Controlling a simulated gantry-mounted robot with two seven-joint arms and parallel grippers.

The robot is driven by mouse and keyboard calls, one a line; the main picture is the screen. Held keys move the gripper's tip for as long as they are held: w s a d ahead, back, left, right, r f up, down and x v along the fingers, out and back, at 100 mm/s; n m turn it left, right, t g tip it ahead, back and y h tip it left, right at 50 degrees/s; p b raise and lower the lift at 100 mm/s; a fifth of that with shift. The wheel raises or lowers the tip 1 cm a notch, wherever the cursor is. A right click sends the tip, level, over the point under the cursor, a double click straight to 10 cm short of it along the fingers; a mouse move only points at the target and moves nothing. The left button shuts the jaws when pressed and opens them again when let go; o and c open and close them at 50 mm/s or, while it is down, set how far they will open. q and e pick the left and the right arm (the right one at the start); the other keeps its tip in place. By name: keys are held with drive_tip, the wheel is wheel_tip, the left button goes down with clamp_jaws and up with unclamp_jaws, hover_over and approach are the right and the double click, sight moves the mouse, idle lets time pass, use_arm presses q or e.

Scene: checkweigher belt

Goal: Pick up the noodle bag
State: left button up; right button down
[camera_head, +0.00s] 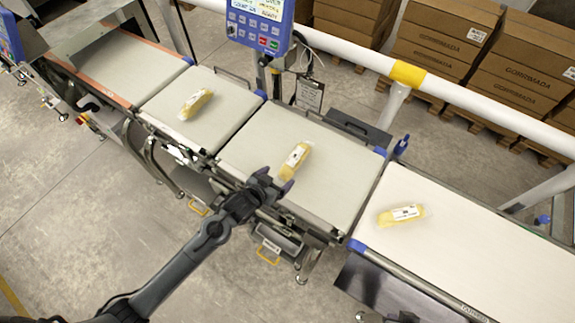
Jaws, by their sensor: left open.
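Three yellow noodle bags with white labels lie on the pale belts. One noodle bag (195,104) is on the left belt, one (294,161) on the middle belt and one (401,214) on the right belt. My right gripper is not in view.
A blue control panel (258,22) stands behind the belts on a post. A white rail (350,52) with a yellow joint runs along the back. Stacked brown cartons (500,85) stand beyond it. The belts (345,190) are clear around the bags.

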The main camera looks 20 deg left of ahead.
sight(290, 164)
use_arm(q)
drive_tip(key=shift+w+a+f, duration=0.1)
drive_tip(key=shift+w, duration=0.4)
drive_tip(key=shift+w+b, duration=0.3)
drive_tip(key=shift+b, duration=0.05)
drive_tip(key=x, duration=0.4)
drive_tip(key=shift+w+r, duration=0.25)
drive_tip(key=shift+w, duration=0.05)
drive_tip(key=shift+b+x, duration=0.5)
drive_tip(key=shift+x, duration=2.5)
drive_tip(key=shift+w+r, duration=0.1)
drive_tip(key=shift+r, duration=0.05)
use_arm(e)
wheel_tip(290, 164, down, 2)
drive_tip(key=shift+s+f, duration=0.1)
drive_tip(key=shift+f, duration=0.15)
use_arm(q)
drive_tip(key=shift+c, duration=0.2)
drive_tip(key=shift+r+t, duration=0.1)
drive_tip(key=shift+t, duration=0.2)
drive_tip(key=c, duration=1.4)
